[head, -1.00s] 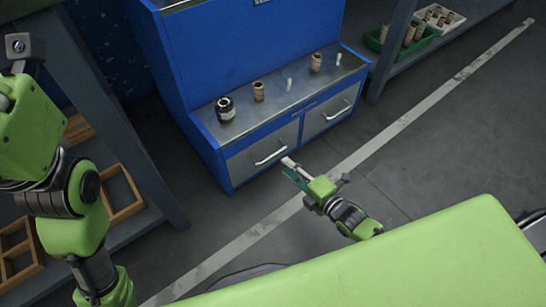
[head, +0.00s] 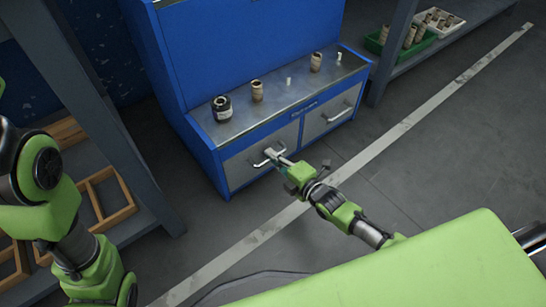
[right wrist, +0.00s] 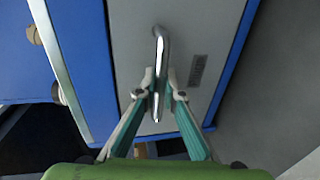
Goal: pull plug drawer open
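The blue cabinet (head: 205,145) has two grey drawers side by side under its metal top. The left drawer (head: 240,170) has a silver bar handle (head: 272,155) and looks closed. I cannot read which drawer is the plug drawer. My right gripper (head: 275,160) is at the left drawer's handle. In the right wrist view its teal fingers (right wrist: 160,80) stand close on both sides of the bar handle (right wrist: 158,95), seemingly closed on it. The drawer front (right wrist: 190,30) carries a small dark label. My left gripper is out of view; only part of its arm shows.
The right drawer (head: 325,118) has its own handle. A dark spool (head: 222,108), brown rolls and small white pieces stand on the metal top. A shelf with wooden frames (head: 105,200) is at left. Green and white bins are at upper right. Floor before the cabinet is open.

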